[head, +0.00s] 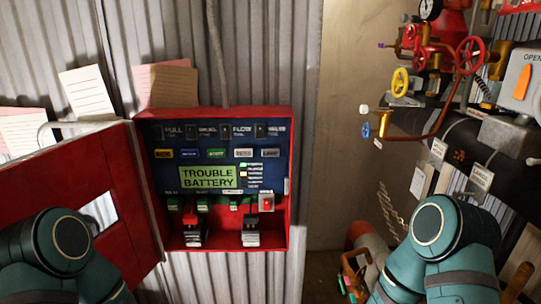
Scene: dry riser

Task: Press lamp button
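A red alarm panel box (287,150) stands open on the corrugated wall, left of centre in the head view. Its dark blue face has a row of small labelled buttons below the top labels. The rightmost one, whose label seems to read LAMP, is the lamp button (270,153); the print is small. A green display (208,177) below reads TROUBLE BATTERY. My arms show at the lower left and lower right corners, apart from the buttons. Neither gripper can be seen, so their state is hidden.
The red door (95,180) of the box hangs open to the left. Papers (87,93) are behind it. Two batteries with terminals (250,232) sit in the box bottom. Red pipework with valve wheels (469,55) and dark pipes fill the right. The space before the panel is clear.

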